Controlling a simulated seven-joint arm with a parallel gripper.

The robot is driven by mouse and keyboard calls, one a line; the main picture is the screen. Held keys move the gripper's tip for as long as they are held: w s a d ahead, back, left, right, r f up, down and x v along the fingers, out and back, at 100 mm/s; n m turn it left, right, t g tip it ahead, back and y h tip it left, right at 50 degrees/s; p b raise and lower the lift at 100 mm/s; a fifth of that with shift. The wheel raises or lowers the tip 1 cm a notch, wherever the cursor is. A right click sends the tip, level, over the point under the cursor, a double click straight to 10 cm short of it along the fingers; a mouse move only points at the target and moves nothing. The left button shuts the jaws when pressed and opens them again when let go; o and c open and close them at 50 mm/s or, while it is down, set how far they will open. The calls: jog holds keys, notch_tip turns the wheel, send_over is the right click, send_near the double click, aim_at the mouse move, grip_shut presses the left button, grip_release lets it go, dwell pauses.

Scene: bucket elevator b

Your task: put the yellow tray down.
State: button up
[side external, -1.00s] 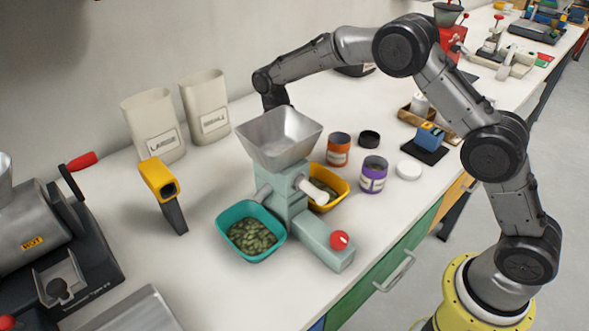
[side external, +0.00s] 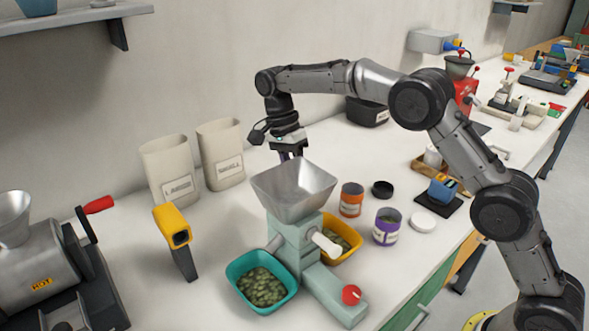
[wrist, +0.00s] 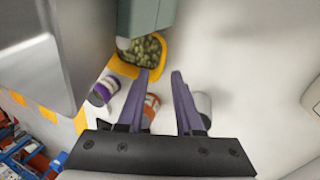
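The yellow tray (side external: 357,246) holds green pieces and appears to rest on the bench, on the right side of the pale green machine (side external: 294,235), next to its white spout. The machine partly hides it. In the wrist view the tray (wrist: 124,68) shows beyond my fingertips, partly covered by the machine. My gripper (side external: 291,154) is above and behind the metal hopper (side external: 293,190), away from the tray, with its lower end close to the hopper's rim in the picture. In the wrist view the two purple fingers (wrist: 162,74) stand apart with nothing between them.
A teal tray (side external: 235,272) of green pieces stands left of the machine. An orange-labelled jar (side external: 351,200), a purple-labelled jar (side external: 386,227), a black lid (side external: 382,189) and a white lid (side external: 423,222) stand to the right. Two cream bins (side external: 220,157) stand behind.

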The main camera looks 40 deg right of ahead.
jog(key=shift+v, duration=1.9)
jog(key=s+d+r+n+t, duration=0.3)
jog(key=s+d+r+n, duration=0.15)
jog(key=s+r, duration=0.35)
jog(key=s+d+n+t, duration=0.1)
jog(key=s+n, duration=0.3)
jog(key=s, duration=0.4)
jog(key=s+d+r+n+t, duration=0.1)
jog(key=s+d+n+t, duration=0.1)
jog(key=s, duration=0.7)
jog(key=shift+n+t+y, duration=0.3)
jog(key=shift+n+t, duration=0.1)
jog(key=shift+n, duration=0.45)
jog(key=shift+o, duration=0.6)
jog(key=s+d+f+n+t, duration=0.1)
jog(key=s+f+n, duration=0.3)
jog(key=s, duration=0.4)
jog(key=shift+s+f+t, duration=0.2)
jog(key=shift+f+t, duration=0.4)
jog(key=shift+f, duration=0.15)
